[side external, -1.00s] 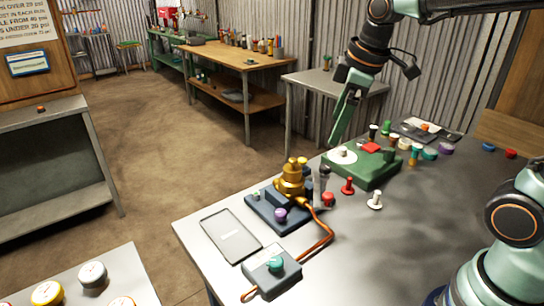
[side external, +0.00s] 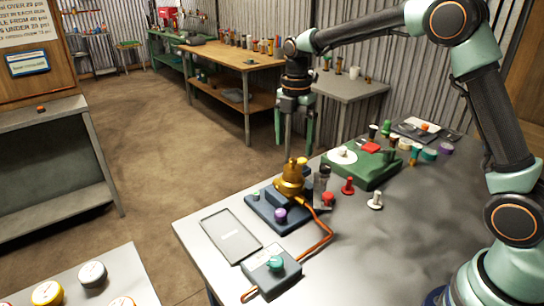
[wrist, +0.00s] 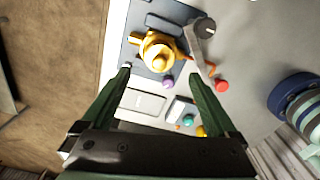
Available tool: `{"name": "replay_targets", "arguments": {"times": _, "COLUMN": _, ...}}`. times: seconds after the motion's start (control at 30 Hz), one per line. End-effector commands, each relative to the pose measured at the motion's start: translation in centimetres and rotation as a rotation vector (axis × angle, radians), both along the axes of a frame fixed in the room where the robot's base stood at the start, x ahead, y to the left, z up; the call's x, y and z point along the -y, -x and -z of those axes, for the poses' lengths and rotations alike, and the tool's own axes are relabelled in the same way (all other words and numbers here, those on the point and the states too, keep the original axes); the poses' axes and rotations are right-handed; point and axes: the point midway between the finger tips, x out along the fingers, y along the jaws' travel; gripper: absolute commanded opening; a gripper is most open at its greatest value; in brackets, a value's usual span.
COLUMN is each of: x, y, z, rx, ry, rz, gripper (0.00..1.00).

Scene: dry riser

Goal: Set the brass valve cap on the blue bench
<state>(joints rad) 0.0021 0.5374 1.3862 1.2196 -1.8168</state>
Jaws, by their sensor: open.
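A brass valve piece with a knobbed top (side external: 290,178) stands upright on a dark blue base plate (side external: 262,213) on the grey-topped table. It also shows in the wrist view (wrist: 158,50), just beyond and between my fingertips. I cannot tell whether its top is a separate cap. My gripper (side external: 293,140) points down, with its green fingers spread and nothing between them. In the side view it appears above and slightly behind the brass piece, not touching it. Both fingers (wrist: 165,76) show apart in the wrist view. I cannot tell which surface is the blue bench.
A grey lever-like part (side external: 320,185) stands close right of the brass piece. A copper pipe (side external: 325,238) runs to a teal-knobbed box (side external: 272,272). Red (side external: 348,186) and white (side external: 375,200) pegs and a green block (side external: 365,170) stand further right. The table's right front is clear.

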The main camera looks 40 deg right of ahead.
Motion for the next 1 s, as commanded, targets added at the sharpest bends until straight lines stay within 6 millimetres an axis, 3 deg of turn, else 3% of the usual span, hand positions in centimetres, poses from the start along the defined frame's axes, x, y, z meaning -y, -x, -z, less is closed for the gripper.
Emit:
{"name": "replay_targets", "arguments": {"times": 0.13, "x": 0.0, "y": 0.0, "z": 2.4, "rx": -0.002, "ry": 0.0, "rz": 0.001, "gripper": 0.94}}
{"name": "replay_targets", "arguments": {"times": 0.37, "x": 0.0, "y": 0.0, "z": 4.0, "rx": 0.0, "ry": 0.0, "rz": 0.002, "gripper": 0.94}}
{"name": "replay_targets", "arguments": {"times": 0.7, "x": -0.1, "y": 0.0, "z": 8.4, "rx": -0.001, "ry": 0.0, "rz": 0.002, "gripper": 0.94}}
{"name": "replay_targets", "arguments": {"times": 1.0, "x": -0.1, "y": -0.1, "z": 8.9, "rx": 0.002, "ry": 0.0, "rz": 0.002, "gripper": 0.94}}
